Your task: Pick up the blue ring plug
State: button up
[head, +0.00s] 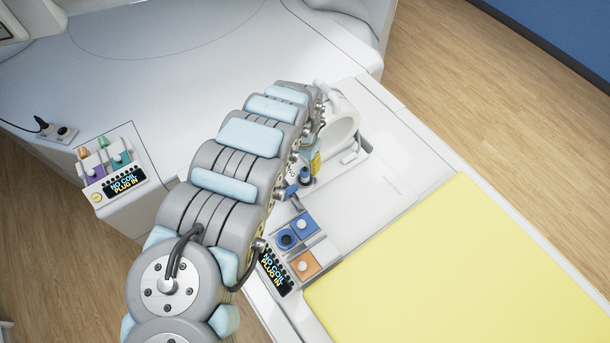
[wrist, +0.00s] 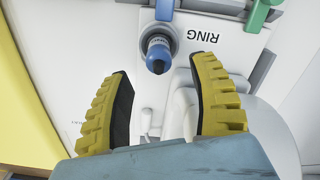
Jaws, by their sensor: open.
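The blue ring plug (wrist: 158,54) is a short blue cylinder in a dark grey round seat, beside the word RING on a white surface in the wrist view. In the head view, a blue piece that looks like it (head: 304,176) shows just right of my arm. My gripper (wrist: 162,68) is open, with its two yellow ribbed fingers apart. The plug appears beyond the fingertips, between their lines, and nothing is held. In the head view only a bit of yellow finger (head: 316,162) shows; my arm hides the rest.
A white ring-shaped coil (head: 342,122) lies beyond the gripper. A panel with a blue socket (head: 286,239), an orange socket (head: 303,264) and a display (head: 275,272) sits nearer. A yellow pad (head: 440,275) is at right. A green piece (wrist: 262,12) is near the plug.

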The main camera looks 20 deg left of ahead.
aim_at(305, 168)
jog(key=shift+f, duration=0.8)
jog(key=shift+w+d+f, duration=0.1)
jog(key=shift+d+f, duration=0.1)
jog(key=shift+f, duration=1.5)
jog(key=shift+f+p, duration=0.3)
jog(key=shift+f, duration=0.55)
grip_shut()
